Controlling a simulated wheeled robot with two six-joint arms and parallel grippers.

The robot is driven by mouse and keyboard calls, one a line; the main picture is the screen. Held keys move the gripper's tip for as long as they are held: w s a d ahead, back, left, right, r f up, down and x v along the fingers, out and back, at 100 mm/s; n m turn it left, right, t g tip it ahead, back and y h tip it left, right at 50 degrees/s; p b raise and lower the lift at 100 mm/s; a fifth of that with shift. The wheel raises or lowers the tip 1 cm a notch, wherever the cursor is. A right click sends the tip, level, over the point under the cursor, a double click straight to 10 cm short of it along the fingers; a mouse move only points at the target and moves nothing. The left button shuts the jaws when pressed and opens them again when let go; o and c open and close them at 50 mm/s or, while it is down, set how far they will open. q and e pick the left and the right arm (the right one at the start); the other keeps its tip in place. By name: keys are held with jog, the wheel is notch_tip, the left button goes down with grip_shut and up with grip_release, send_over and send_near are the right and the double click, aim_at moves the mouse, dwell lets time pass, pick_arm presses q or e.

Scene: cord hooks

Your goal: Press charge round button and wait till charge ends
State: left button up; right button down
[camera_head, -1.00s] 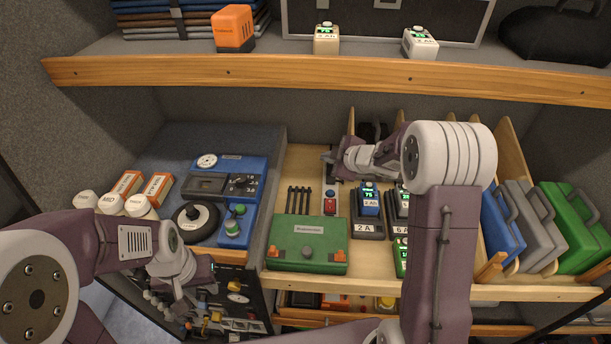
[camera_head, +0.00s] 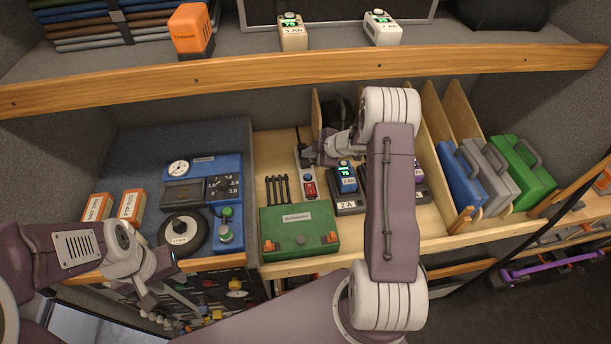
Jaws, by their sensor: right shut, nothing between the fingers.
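A narrow grey strip (camera_head: 297,152) on the wooden worktop carries a blue round button (camera_head: 308,178) and a red switch (camera_head: 310,189). My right gripper (camera_head: 309,157) is shut and empty over the strip, just beyond the blue button; contact cannot be told. To its right, a blue battery with a lit green display (camera_head: 346,176) sits in a dark charger marked 2 A (camera_head: 348,206). My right arm partly hides another charger with a purple-topped battery (camera_head: 418,175). My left gripper (camera_head: 172,290) hangs low at the left, before the tool panel; its fingers are unclear.
A green box with orange clips (camera_head: 299,232) stands in front of the strip. A blue meter unit (camera_head: 226,165) is left; blue, grey and green cases (camera_head: 522,172) stand right. Two batteries, beige (camera_head: 292,36) and white (camera_head: 382,30), rest on the upper shelf (camera_head: 450,75).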

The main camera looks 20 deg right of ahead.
jog(key=b, duration=0.7)
send_over(310, 177)
notch_tip(310, 177, down, 8)
jog(key=shift+w+a+r, duration=0.1)
jog(key=shift+r, duration=0.15)
jog(key=shift+f+b, duration=0.3)
jog(key=shift+b, duration=0.15)
jog(key=shift+d+f, duration=0.2)
jog(key=shift+a, duration=0.15)
dwell(0.5)
